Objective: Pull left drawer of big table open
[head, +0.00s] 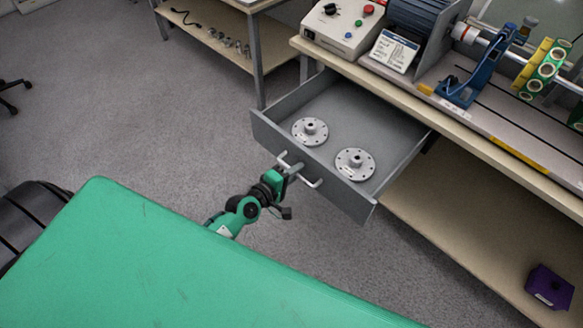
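The left drawer (372,203) of the big table (497,163) is grey and stands pulled well out from under the tabletop. Two round metal flanges lie inside it, a left one (310,131) and a right one (355,164). A pale bar handle (312,183) is on the drawer's front. My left gripper (291,171) is at the middle of this handle and appears shut on it; the fingertips are small and partly hidden. My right gripper is not in view.
On the big table stand a control box (340,22), a motor (418,14) and a blue bracket (466,88) with a shaft. A purple box (549,287) sits on the lower shelf. Another table (221,35) stands behind. Grey floor (150,110) is clear left of the drawer.

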